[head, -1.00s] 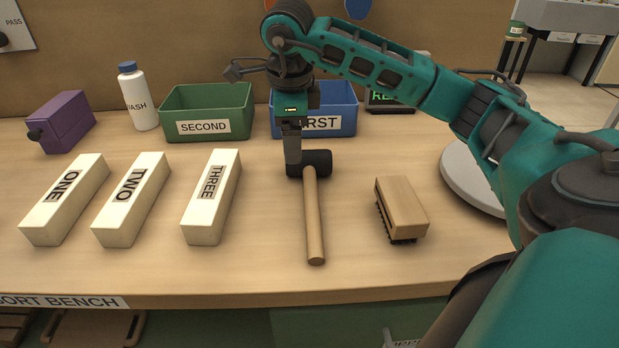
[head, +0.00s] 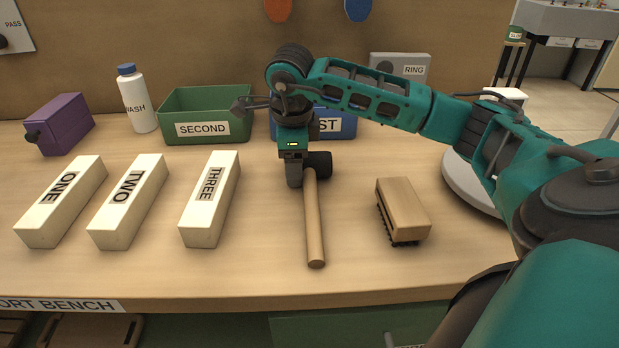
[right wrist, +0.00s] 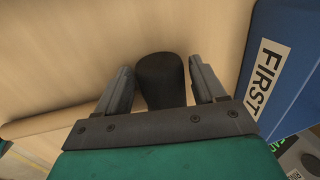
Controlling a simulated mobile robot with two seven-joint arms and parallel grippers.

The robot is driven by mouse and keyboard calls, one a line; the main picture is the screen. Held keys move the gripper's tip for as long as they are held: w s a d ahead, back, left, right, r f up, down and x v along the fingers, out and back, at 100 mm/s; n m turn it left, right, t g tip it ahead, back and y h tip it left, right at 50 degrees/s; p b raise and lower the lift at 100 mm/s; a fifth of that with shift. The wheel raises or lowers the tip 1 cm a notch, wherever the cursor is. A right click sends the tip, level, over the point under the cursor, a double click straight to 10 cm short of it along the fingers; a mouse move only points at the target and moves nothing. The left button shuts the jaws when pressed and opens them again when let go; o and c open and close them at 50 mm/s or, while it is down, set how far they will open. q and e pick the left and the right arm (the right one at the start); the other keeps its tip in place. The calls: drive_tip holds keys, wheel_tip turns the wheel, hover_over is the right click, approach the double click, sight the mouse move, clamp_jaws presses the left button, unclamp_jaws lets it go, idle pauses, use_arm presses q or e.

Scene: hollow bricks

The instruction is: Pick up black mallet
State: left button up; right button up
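The black mallet (head: 314,225) lies on the bench, its wooden handle pointing toward the front edge and its black head at the back. My right gripper (head: 294,182) is lowered at the left end of the mallet head and hides part of it. In the right wrist view, the open fingers of my right gripper (right wrist: 160,66) stand on either side of the black mallet head (right wrist: 161,78). A gap shows beside each finger. The handle is hidden in that view. My left gripper is not in view.
Three white bricks, ONE (head: 60,203), TWO (head: 129,203) and THREE (head: 210,200), lie to the left. A brush (head: 403,207) lies to the right. Behind stand the green SECOND bin (head: 205,112) and the blue FIRST bin (head: 340,125), plus a bottle (head: 137,100) and a purple box (head: 60,122).

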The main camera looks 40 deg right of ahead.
drive_tip(key=c, duration=1.1)
drive_tip(key=shift+o, duration=0.2)
